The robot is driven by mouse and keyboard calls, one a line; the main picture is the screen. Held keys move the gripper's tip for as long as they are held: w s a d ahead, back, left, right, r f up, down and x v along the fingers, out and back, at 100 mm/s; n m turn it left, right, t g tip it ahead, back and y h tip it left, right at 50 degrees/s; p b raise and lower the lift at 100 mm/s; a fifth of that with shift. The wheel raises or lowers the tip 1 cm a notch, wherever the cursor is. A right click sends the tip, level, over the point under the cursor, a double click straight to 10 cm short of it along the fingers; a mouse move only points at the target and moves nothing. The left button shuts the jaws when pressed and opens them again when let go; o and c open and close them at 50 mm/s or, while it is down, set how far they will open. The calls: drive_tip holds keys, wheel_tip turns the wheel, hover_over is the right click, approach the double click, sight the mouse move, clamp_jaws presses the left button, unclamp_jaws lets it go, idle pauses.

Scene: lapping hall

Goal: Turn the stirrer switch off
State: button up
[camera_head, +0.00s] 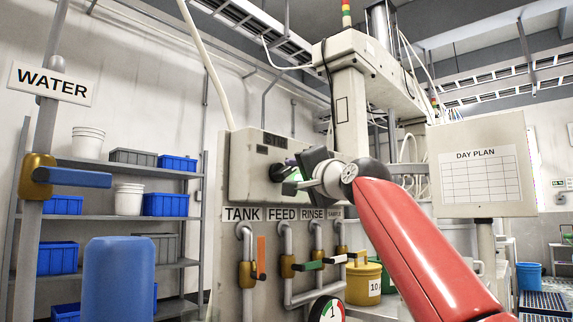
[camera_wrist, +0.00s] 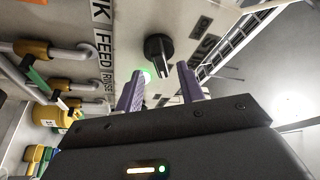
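The stirrer switch is a black rotary knob (camera_wrist: 158,48) on a pale control box (camera_head: 250,165). In the wrist view the knob's grip bar points towards my gripper. In the head view the knob (camera_head: 277,173) shows just left of my gripper. A green lamp (camera_wrist: 146,74) glows beside the knob. My gripper (camera_wrist: 160,84) is open, with two purple fingers spread apart and nothing between them. The fingertips stand short of the knob, apart from it. A label starting "STI" is partly visible on the box.
Below the box are pipes with valve handles under the labels TANK (camera_head: 242,214), FEED, RINSE and a smaller one. A pressure gauge (camera_head: 328,310) stands below. A DAY PLAN board (camera_head: 482,168) is at right. Shelves with bins and a WATER pipe (camera_head: 30,215) are at left.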

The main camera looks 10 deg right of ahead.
sight(289, 173)
drive_tip(key=p+x, duration=0.2)
drive_tip(key=x, duration=0.1)
drive_tip(key=shift+w+a+r, duration=0.1)
drive_tip(key=shift+w+r, duration=0.05)
drive_tip(key=shift+w, duration=0.35)
clamp_jaws()
